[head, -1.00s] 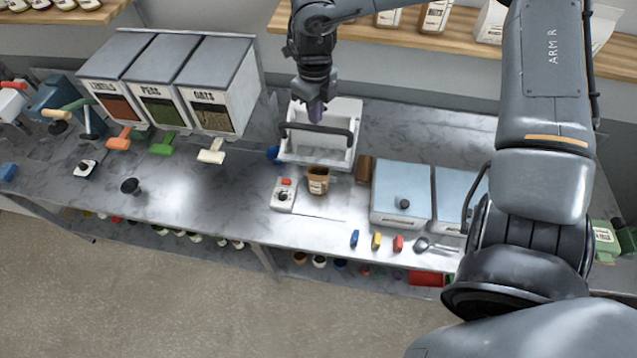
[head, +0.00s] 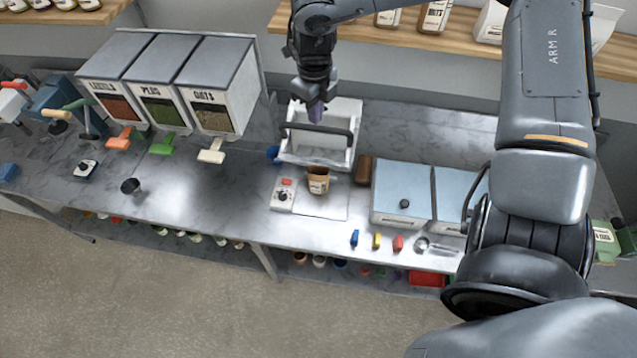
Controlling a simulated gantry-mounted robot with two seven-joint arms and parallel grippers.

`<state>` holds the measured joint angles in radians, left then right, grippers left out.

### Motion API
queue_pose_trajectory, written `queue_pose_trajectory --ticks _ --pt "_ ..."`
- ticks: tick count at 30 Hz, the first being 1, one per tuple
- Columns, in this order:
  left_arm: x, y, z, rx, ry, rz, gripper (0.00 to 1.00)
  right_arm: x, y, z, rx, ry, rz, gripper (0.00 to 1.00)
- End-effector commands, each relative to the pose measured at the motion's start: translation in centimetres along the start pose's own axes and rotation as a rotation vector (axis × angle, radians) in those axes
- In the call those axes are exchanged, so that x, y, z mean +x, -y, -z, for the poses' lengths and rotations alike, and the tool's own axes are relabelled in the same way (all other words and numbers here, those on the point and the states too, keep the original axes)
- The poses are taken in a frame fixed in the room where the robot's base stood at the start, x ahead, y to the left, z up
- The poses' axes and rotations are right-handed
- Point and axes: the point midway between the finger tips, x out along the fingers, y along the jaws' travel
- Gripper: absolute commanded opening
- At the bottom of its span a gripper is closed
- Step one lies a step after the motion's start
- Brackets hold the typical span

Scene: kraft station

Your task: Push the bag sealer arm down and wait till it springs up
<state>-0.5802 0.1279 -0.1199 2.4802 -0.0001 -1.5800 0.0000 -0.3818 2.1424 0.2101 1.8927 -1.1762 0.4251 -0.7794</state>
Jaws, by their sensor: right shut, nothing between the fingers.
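The bag sealer (head: 347,143) is a white box-like frame at the back middle of the counter. Its dark arm bar (head: 320,129) runs across the top and stands raised above the base. My right gripper (head: 315,113) points down just above and behind the bar, shut with nothing in it. From this view I cannot tell whether its fingertips touch the bar. My left gripper does not show.
Lidded bins (head: 402,194) stand to the right. Dispensers (head: 218,108) with coloured levers stand to the left.

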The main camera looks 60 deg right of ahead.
Motion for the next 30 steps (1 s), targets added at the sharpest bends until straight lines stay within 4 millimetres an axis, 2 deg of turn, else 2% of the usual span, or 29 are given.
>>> queue_pose_trajectory --ticks 13,30 --pt "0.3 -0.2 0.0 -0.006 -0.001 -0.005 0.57 0.4 0.0 0.0 0.000 0.000 0.000 0.00" --pt "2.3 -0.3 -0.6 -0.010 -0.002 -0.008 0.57 3.2 0.1 0.0 0.000 0.000 0.001 0.00"
